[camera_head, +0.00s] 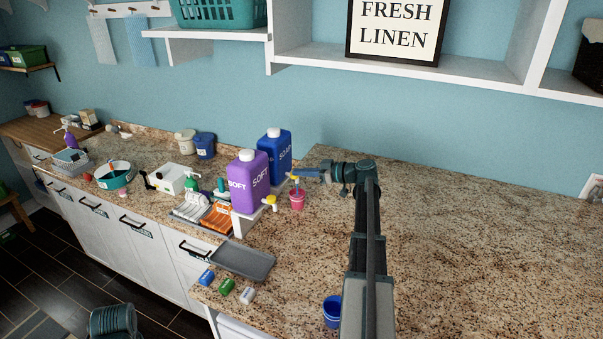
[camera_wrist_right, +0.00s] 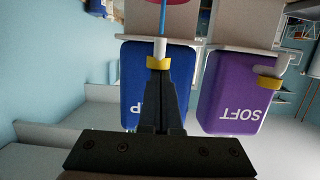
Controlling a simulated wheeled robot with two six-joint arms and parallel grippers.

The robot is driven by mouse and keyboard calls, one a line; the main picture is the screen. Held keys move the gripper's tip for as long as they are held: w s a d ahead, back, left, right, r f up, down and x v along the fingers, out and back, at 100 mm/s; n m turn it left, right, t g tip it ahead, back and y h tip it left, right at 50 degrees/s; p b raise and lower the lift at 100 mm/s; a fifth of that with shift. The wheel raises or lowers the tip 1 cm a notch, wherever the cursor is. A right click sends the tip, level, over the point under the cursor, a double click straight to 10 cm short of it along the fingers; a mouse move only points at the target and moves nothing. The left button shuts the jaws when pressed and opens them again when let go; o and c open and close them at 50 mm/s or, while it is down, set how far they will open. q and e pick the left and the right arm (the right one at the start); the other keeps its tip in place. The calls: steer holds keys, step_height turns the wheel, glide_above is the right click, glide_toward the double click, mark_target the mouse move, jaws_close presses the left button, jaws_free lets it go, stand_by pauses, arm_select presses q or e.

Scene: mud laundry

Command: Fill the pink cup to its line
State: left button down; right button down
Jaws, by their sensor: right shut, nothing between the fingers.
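A thin blue stream (camera_wrist_right: 163,18) runs between the bottle's white spout with yellow collar (camera_wrist_right: 159,62) and the cup. My right gripper (camera_head: 297,175) is shut and empty, its fingertips at the yellow collar; whether they touch it I cannot tell. The cup's line and liquid level are too small to see. My left gripper is out of view.
The purple SOFT bottle (camera_head: 248,181) stands left of the blue one. A grey tray (camera_head: 243,261), several small coloured blocks and a blue cup (camera_head: 332,311) are nearer the front. The counter (camera_head: 480,250) is clear on the right. A white shelf (camera_head: 420,70) hangs above.

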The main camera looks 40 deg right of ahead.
steer(key=shift+a+f, duration=0.1)
steer(key=shift+f, duration=0.05)
stand_by(0.6)
steer(key=shift+s+d, duration=0.2)
steer(key=shift+s, duration=0.2)
steer(key=p+v, duration=0.3)
steer(key=v, duration=1)
steer(key=shift+r, duration=0.3)
steer(key=shift+d, duration=0.1)
